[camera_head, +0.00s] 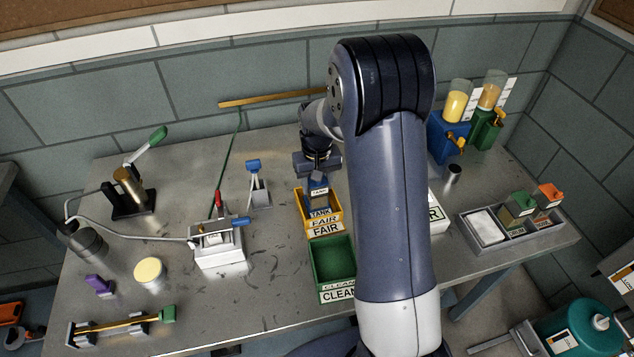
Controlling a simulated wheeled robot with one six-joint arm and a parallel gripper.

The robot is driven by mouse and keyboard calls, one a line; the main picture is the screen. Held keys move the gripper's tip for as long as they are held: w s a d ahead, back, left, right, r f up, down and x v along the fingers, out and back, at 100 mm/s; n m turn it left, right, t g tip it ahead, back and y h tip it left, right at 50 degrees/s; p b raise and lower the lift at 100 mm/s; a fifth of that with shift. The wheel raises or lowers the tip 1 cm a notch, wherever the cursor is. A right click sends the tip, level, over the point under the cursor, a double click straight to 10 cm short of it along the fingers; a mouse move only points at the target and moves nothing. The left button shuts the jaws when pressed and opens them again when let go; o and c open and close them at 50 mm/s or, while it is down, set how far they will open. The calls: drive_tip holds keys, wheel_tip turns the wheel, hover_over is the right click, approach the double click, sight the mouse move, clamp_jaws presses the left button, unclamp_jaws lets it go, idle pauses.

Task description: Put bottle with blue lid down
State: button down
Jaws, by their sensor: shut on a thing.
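My gripper (318,172) points down over the yellow bin (324,229) near the middle of the table. It is shut on a small blue-grey bottle with a white label (319,191). The bottle is upright, at or just above the yellow bin's opening. I cannot tell whether it touches the bin floor. Its lid is mostly hidden by my gripper. The yellow bin has labels reading "TANK" and "FAIR" on its front.
A green bin (333,270) marked "CLEAN" stands just in front of the yellow bin. My arm hides part of a white labelled box (436,214) to the right. A white device with levers (217,248) and a blue-topped stand (257,185) are to the left.

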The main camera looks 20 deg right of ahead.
drive_tip(key=shift+f, duration=0.25)
drive_tip(key=shift+f, duration=0.2)
drive_tip(key=c, duration=0.7)
unclamp_jaws()
wheel_tip(320, 180, up, 12)
drive_tip(key=shift+r+b, duration=0.2)
drive_tip(key=shift+b, duration=0.35)
